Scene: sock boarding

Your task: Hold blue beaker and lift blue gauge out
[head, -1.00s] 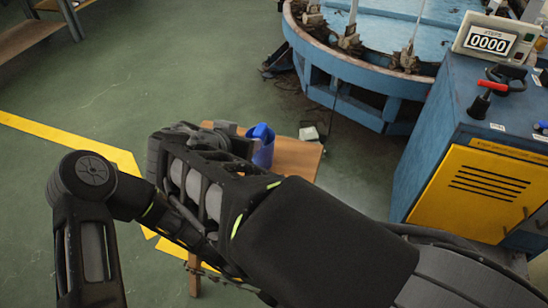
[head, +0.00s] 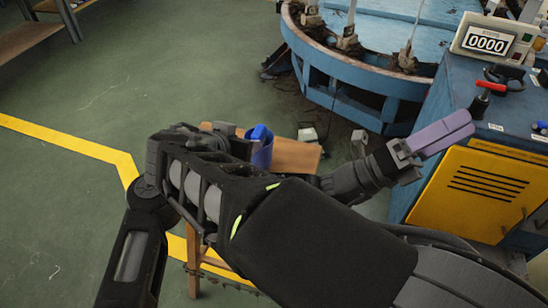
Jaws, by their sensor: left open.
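The blue beaker (head: 263,155) stands on a small wooden table, partly hidden on its left by my right arm. The brighter blue gauge (head: 260,132) shows at the beaker's mouth, its lower part inside. My left gripper (head: 470,123), with long purple fingers, is open and empty. It reaches out from behind my right arm, well to the right of the beaker, in front of the blue cabinet. The end of my right arm is close to the beaker's left side. Its fingers are hidden, so I cannot tell whether they touch the beaker.
A blue cabinet (head: 432,118) with a yellow door (head: 480,195) and a counter display (head: 487,43) stands right. A round blue machine (head: 350,95) is behind.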

